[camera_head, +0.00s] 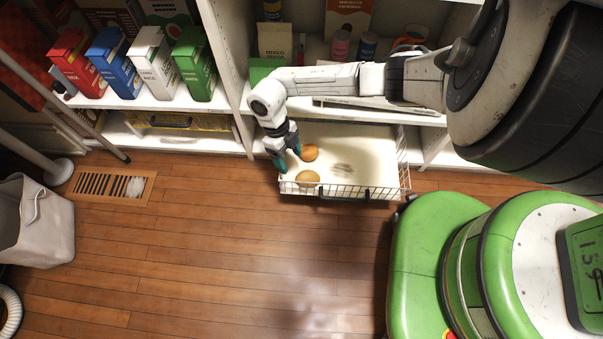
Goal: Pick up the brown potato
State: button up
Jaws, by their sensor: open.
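Two brown potatoes lie in a pulled-out white wire drawer (376,150). One brown potato (310,153) is farther back, just right of my gripper. The other brown potato (307,178) is nearer the drawer's front wire wall. My gripper (288,164) points down at the left side of the drawer with its teal fingers open. The fingers are close beside both potatoes; I cannot tell whether they touch either one. Nothing is seen held between them.
Shelves above hold several cartons, including a blue one (112,60), and bottles. A yellow drawer (180,121) sits low at the left. A grey bin (38,220) stands at the left by a floor vent (110,187). The wooden floor in front is clear.

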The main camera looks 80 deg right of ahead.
aim_at(303, 173)
jog(key=shift+g+h, duration=0.4)
jog(key=shift+g, duration=0.1)
jog(key=b+x, duration=0.2)
jog(key=x, duration=0.1)
jog(key=d+b+x, duration=0.1)
jog(key=b+x, duration=0.1)
jog(key=x, duration=0.2)
jog(key=b+x, duration=0.2)
jog(key=x, duration=0.2)
jog(key=shift+s+d, duration=0.25)
jog(key=c, duration=0.8)
jog(key=shift+r, duration=0.1)
